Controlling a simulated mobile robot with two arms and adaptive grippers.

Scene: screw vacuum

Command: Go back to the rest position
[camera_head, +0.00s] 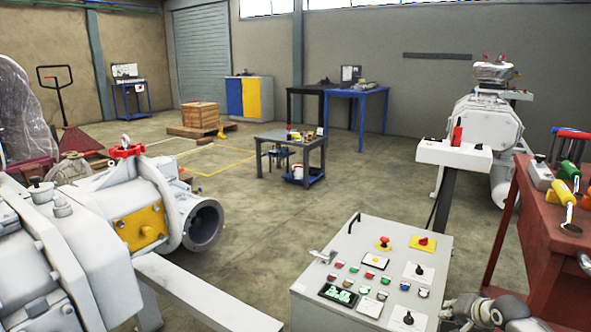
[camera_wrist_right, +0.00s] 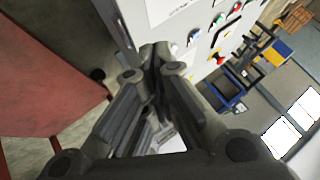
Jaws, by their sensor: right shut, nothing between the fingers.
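My right gripper (camera_head: 482,308) shows at the bottom right of the head view, between the grey control panel and the red workbench. In the right wrist view its fingers (camera_wrist_right: 157,58) come together at the tips, shut and empty. The control panel (camera_head: 318,262) has several coloured buttons, knobs and a lit green display. It also shows in the right wrist view (camera_wrist_right: 180,32), beyond the fingertips. My left gripper is not in view.
The red workbench (camera_head: 525,235) with screwdrivers stands close at the right. A large white vacuum pump (camera_head: 95,215) fills the left, with a pale beam (camera_head: 205,292) in front. A small grey table (camera_head: 290,143) stands mid-room. The floor around it is mostly clear.

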